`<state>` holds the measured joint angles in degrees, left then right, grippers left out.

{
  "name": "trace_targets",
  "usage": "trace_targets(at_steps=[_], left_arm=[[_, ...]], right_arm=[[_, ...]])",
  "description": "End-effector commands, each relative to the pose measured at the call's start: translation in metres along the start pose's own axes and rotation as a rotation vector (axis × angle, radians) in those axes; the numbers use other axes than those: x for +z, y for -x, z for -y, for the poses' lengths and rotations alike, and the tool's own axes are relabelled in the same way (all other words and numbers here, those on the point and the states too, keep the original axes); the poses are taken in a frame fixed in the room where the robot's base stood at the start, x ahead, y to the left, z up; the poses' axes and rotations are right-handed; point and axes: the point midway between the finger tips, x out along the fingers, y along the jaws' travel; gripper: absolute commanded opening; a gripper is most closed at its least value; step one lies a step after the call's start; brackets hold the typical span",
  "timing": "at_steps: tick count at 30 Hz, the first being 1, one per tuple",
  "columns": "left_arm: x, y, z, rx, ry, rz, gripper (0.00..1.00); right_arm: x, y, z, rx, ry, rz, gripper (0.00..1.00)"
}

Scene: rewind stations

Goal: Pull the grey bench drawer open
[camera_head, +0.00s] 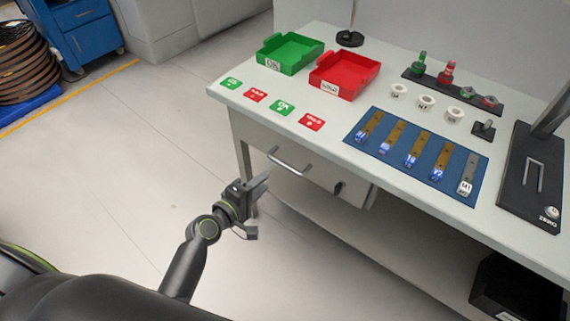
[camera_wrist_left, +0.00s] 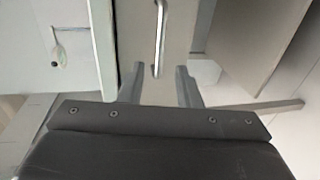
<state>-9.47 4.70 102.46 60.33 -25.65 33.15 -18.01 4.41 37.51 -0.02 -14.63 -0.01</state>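The grey bench drawer (camera_head: 315,174) sits under the bench top at its left end, and its front looks flush, so it appears closed. Its metal bar handle (camera_head: 289,163) is on the drawer front. My left gripper (camera_head: 259,186) is in front of the drawer, to the left of and below the handle in the head view. In the left wrist view its two fingers (camera_wrist_left: 159,88) are spread with nothing between them. The handle (camera_wrist_left: 160,40) stands ahead of the gap between the fingertips, apart from them. My right gripper is not in view.
The bench top (camera_head: 335,117) holds a green tray (camera_head: 291,66), a red tray (camera_head: 334,89), and a blue mat (camera_head: 395,158) with several strips. A dark box (camera_head: 515,290) stands under the bench at right. The floor left of the bench is clear.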

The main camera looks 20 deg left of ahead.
Motion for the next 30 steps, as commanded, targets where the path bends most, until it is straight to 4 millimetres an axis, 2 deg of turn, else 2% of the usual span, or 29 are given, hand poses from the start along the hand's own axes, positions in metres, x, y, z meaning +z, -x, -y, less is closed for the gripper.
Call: trace_targets(at_steps=[1,9,15,21,30], left_arm=[[0.0,-0.012,-0.001,0.001,0.001,0.001,0.31],[0.0,-0.065,0.001,-0.001,-0.001,0.001,0.31],[0.0,-0.094,0.001,-0.001,-0.003,0.0,0.31],[0.0,-0.107,0.001,-0.001,-0.002,0.0,0.31],[0.0,-0.108,0.001,-0.001,-0.002,-0.001,0.31]], right_arm=[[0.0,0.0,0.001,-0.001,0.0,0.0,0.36],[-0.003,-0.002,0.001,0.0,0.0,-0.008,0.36],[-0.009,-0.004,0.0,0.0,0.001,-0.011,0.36],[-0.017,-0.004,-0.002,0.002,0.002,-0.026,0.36],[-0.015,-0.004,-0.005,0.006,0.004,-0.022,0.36]])
